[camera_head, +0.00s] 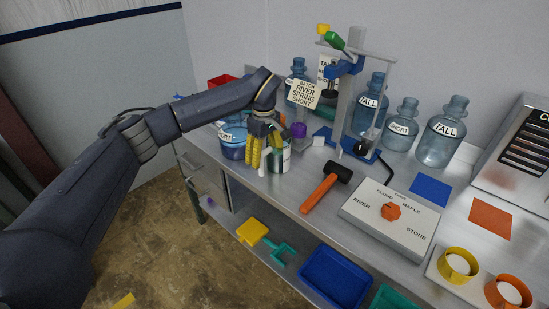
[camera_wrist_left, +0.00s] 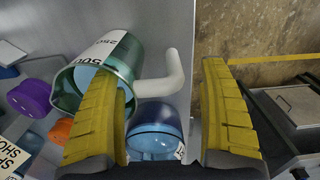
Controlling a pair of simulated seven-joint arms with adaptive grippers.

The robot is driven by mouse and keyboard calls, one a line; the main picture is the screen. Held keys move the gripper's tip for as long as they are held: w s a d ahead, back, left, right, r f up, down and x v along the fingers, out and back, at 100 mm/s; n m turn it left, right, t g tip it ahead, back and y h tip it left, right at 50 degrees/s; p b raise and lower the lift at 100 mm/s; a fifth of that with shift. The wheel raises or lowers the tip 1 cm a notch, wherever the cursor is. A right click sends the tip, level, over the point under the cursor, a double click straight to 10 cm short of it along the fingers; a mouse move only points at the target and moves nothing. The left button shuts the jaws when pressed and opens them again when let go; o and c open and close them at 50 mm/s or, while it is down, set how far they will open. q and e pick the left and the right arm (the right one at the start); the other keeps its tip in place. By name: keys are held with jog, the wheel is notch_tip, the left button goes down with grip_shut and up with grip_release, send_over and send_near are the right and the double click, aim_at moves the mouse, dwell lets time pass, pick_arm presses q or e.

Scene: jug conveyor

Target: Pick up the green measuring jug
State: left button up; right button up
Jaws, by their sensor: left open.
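The green measuring jug (camera_head: 286,157) stands on the bench near its front edge, partly hidden behind my left gripper (camera_head: 262,155). In the left wrist view the jug (camera_wrist_left: 123,58) has a clear green body, a white label and a white handle (camera_wrist_left: 168,80). My left gripper (camera_wrist_left: 163,75) is open there, its yellow fingers apart with the handle showing in the gap between them. The left-hand finger overlaps the jug's body in the picture; I cannot tell whether it touches. My right gripper is not in view.
A blue container (camera_head: 232,147) stands close left of the jug. A purple item (camera_head: 298,130), a black-and-orange hammer (camera_head: 323,187) and a dial box (camera_head: 390,218) are to the right. Blue bottles (camera_head: 441,135) and a blue-based stand (camera_head: 350,143) are behind. A lower shelf holds a blue tray (camera_head: 335,277).

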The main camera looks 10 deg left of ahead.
pick_arm(q)
jog(key=shift+f, duration=0.5)
grip_shut()
dwell(0.3)
jog(key=shift+r, duration=0.1)
notch_tip(320, 180, up, 20)
dwell(0.7)
